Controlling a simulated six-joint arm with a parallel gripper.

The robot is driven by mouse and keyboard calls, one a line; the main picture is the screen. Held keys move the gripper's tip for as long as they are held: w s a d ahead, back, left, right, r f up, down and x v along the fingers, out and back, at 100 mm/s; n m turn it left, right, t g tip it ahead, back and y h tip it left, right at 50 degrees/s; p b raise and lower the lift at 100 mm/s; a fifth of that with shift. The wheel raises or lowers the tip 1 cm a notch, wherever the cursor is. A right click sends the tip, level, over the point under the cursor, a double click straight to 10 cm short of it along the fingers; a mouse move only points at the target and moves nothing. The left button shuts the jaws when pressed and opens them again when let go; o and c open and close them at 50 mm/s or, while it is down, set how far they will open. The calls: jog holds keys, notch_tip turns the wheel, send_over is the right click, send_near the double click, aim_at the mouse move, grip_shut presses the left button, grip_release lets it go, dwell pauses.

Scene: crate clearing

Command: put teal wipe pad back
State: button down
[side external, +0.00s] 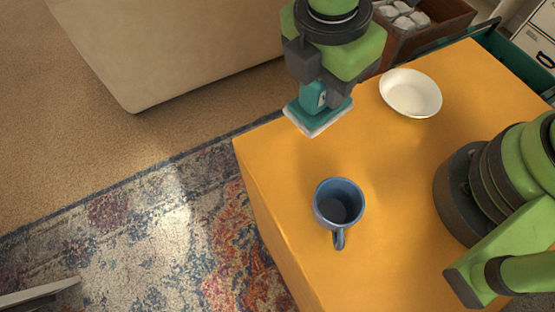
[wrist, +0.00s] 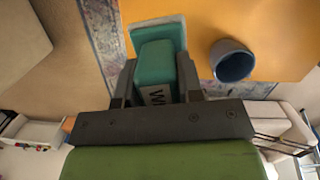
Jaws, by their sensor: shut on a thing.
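My gripper (side external: 316,95) is shut on the teal wipe pad (side external: 318,112), a teal block with a pale underside. It holds the pad above the far left corner of the orange table, apart from the surface. In the wrist view the pad (wrist: 157,60) sits between the fingers of my gripper (wrist: 155,85), with part of some lettering showing on its side. Where the pad's own place is cannot be told for sure.
A blue mug (side external: 338,205) stands upright on the orange table (side external: 400,170); it also shows in the wrist view (wrist: 232,62). A white bowl (side external: 410,93) stands near the far edge. A brown crate (side external: 440,20) with pale items is beyond it. The table's middle is clear.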

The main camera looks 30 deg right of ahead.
jog(key=a+r+n+t+y, duration=0.1)
jog(key=a+n, duration=0.6)
jog(key=n, duration=0.9)
jog(key=shift+s+a+r+y, duration=0.2)
jog(key=shift+s+a+y, duration=0.1)
jog(key=shift+s+y, duration=0.2)
notch_tip(320, 180, down, 10)
jog(key=shift+r, duration=0.15)
jog(key=shift+f, duration=0.4)
jog(key=c, duration=0.8)
grip_release()
jog(key=shift+r, duration=0.1)
